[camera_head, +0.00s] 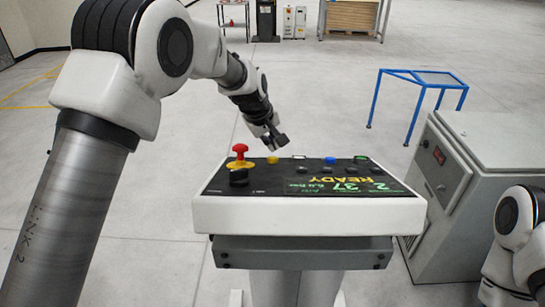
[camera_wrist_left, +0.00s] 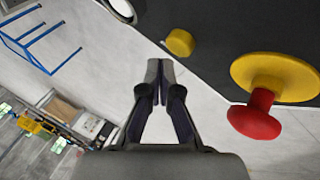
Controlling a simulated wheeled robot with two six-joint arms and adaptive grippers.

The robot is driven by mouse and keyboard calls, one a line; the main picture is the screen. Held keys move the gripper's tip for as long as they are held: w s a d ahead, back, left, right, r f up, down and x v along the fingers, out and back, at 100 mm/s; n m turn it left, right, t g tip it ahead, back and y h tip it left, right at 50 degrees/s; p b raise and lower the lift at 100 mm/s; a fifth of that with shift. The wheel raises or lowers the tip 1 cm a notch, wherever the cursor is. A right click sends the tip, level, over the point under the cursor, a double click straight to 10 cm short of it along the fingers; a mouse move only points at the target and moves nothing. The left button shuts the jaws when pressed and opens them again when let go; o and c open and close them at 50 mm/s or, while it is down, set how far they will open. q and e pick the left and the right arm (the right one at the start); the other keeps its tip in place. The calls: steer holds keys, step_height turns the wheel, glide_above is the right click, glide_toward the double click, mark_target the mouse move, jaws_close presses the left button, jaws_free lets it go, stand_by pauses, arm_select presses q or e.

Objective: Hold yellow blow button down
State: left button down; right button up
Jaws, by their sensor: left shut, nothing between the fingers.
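The yellow button (camera_head: 272,160) is a small round cap near the far edge of the control panel (camera_head: 310,213). In the left wrist view the yellow button (camera_wrist_left: 180,43) lies just beyond and to the right of my fingertips. My left gripper (camera_head: 281,141) is shut and empty, above the panel's far edge and apart from the button. Its closed fingers also show in the left wrist view (camera_wrist_left: 158,68). A red emergency knob (camera_head: 240,149) on a yellow base stands to the left of the button. My right gripper is not in view.
A blue button (camera_head: 330,160) and a green button (camera_head: 361,158) sit further right on the panel, whose display reads READY. A grey cabinet (camera_head: 447,190) stands to the right. A blue frame stand (camera_head: 420,85) is behind it.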

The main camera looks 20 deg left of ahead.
arm_select(q)
steer(key=shift+f, duration=0.1)
stand_by(0.4)
steer(key=shift+s+f, duration=0.15)
steer(key=shift+f, duration=0.15)
steer(key=shift+s+d+f+b, duration=0.15)
steer(key=shift+s+f+b, duration=0.2)
steer(key=shift+f, duration=0.25)
stand_by(2.3)
stand_by(2.1)
steer(key=shift+w+r+p, duration=0.3)
steer(key=shift+r+p, duration=0.2)
steer(key=shift+p, duration=0.1)
steer(key=shift+w+r+p, duration=0.25)
steer(key=shift+r+p, duration=0.2)
steer(key=shift+p, duration=0.1)
steer(key=r+p, duration=0.1)
steer(key=w+r+p, duration=0.1)
steer(key=r+p, duration=0.1)
steer(key=w+a+r+p, duration=0.1)
steer(key=p, duration=0.1)
steer(key=shift+r, duration=0.3)
